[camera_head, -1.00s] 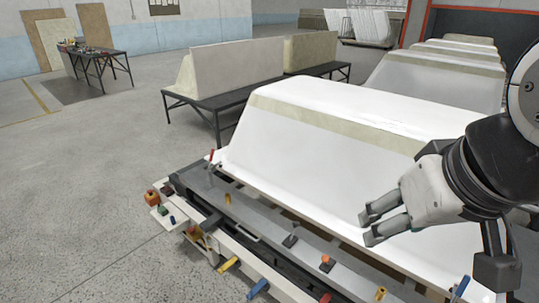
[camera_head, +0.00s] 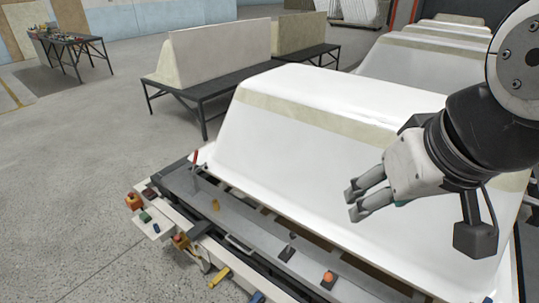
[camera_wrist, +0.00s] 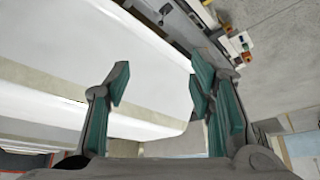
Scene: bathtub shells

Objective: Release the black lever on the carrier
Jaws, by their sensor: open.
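The carrier (camera_head: 255,236) is a long frame with a grey rail, below and in front of a white bathtub shell (camera_head: 285,130). Small coloured handles line it. A dark lever-like piece (camera_head: 287,253) stands on the rail, and another dark handle (camera_head: 199,227) sits farther left; I cannot tell which is the black lever. My gripper (camera_head: 353,202) is open and empty, in front of the shell's side, above and right of both dark pieces. In the wrist view, the open fingers (camera_wrist: 158,88) frame the white shell, and the carrier's edge (camera_wrist: 205,50) shows at upper right.
A red-handled lever (camera_head: 195,158) rises at the carrier's far left end. An orange knob (camera_head: 328,278) is on the rail. More shells sit behind on a black table (camera_head: 200,90) and at right. The concrete floor (camera_head: 70,170) at left is clear.

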